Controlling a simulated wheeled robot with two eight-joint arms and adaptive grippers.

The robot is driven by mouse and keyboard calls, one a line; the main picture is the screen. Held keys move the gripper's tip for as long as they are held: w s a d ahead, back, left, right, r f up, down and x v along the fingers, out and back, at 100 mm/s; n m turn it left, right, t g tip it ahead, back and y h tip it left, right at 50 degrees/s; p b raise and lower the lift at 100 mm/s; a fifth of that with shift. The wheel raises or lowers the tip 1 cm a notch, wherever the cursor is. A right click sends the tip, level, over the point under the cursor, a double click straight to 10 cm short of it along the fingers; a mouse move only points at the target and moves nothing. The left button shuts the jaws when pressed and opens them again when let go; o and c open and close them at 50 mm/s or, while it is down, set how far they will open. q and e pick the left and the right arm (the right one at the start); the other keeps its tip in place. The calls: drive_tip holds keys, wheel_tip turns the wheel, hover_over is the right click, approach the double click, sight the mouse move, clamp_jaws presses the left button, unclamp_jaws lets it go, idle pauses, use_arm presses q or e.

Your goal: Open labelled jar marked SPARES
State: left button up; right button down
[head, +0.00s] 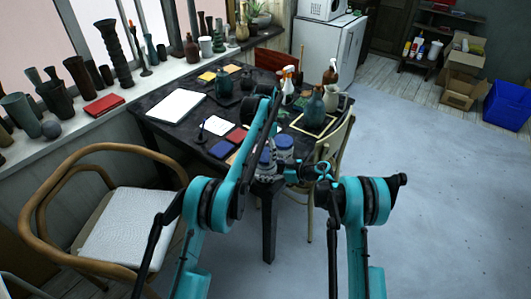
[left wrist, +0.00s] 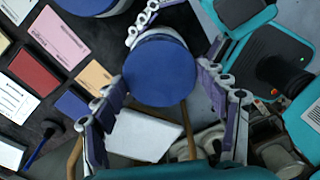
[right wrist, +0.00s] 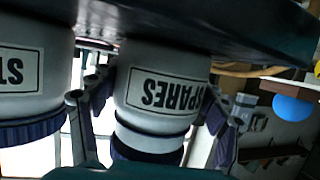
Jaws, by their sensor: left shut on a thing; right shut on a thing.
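The jar marked SPARES (right wrist: 168,92) is white with a black-framed label, and appears upside down in the right wrist view. In the head view it stands at the table's near corner (head: 265,161), partly hidden. My right gripper (right wrist: 157,95) is shut around its body from the side. A pale band shows between the body and its dark blue lid (right wrist: 140,156). In the left wrist view the round blue lid (left wrist: 160,70) lies between the fingers of my left gripper (left wrist: 162,82), shut on it from above.
A second white jar (right wrist: 25,60), its label starting "ST", stands close beside it; its blue lid (left wrist: 88,4) also shows. Cards, bottles and a white board (head: 175,105) cover the dark table. A wooden chair (head: 120,215) stands at left; open floor is at right.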

sight(266, 154)
use_arm(q)
drive_tip(key=shift+r, duration=2)
use_arm(e)
unclamp_jaws()
